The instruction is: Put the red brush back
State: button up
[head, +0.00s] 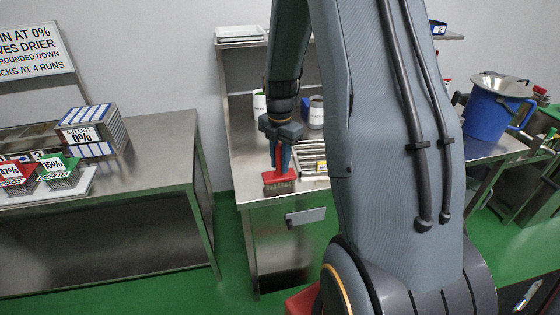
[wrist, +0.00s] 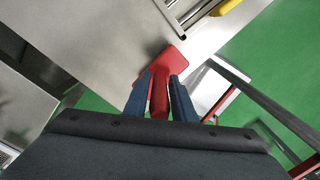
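The red brush (head: 280,181) is at the front edge of the middle metal bench, with its pale bristles facing down. I cannot tell whether the bristles touch the bench top. My gripper (head: 280,160) points down over it, with its two blue fingers on either side of the upright red handle. In the wrist view the red handle (wrist: 160,92) stands between the fingertips of my gripper (wrist: 161,80), which look closed on it. The brush's red head (wrist: 167,65) shows beyond the fingertips, over the bench corner. Part of the handle is hidden by the fingers.
A slatted metal rack (head: 312,160) lies on the bench just right of the brush. White cups (head: 259,103) stand behind. A blue bucket (head: 487,115) stands at right. Green floor separates the benches.

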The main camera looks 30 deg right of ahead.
aim_at(279, 145)
jog(key=shift+o, duration=1)
notch_tip(279, 145, up, 12)
jog(key=b, duration=0.3)
jog(key=shift+r, duration=0.1)
jog(key=shift+s+a, duration=0.1)
jog(key=shift+a, duration=0.1)
jog(key=s+a+f+m, duration=0.3)
jog(key=s+a+m, duration=0.4)
jog(key=m, duration=0.4)
jog(key=s+a+f+m+t, duration=0.1)
jog(key=s+a+f+m, duration=0.3)
jog(key=s+a+m, duration=0.4)
jog(key=m, duration=0.3)
